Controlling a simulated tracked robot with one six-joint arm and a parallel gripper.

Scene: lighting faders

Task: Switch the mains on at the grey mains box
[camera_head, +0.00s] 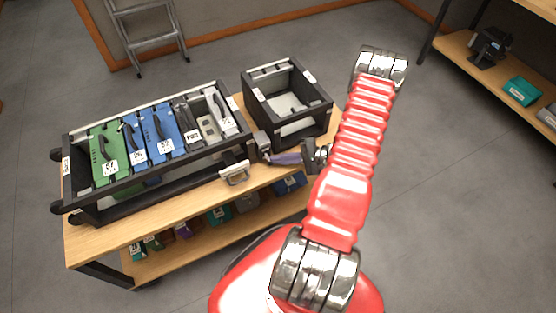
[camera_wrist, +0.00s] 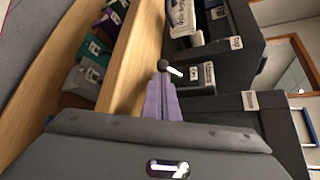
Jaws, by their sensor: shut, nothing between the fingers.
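The grey mains box (camera_head: 262,142) stands on the bench top between the long rack and the smaller black frame. In the wrist view it is a dark block (camera_wrist: 196,84) with a pale label. A small lever with a dark round knob (camera_wrist: 162,65) and a bright stem sticks out from it. My gripper (camera_head: 270,158) is shut with nothing between its purple fingers. In the wrist view the fingertips (camera_wrist: 161,78) are right by the knob; whether they touch it I cannot tell. Which way the lever is set is unclear.
The long black rack (camera_head: 66,160) holds several green, blue and grey fader modules. A silver handle (camera_head: 234,174) is on its front side. The smaller black frame (camera_head: 322,106) stands behind my gripper. Coloured modules lie on the lower shelf (camera_head: 170,258). A step ladder (camera_head: 150,30) stands behind.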

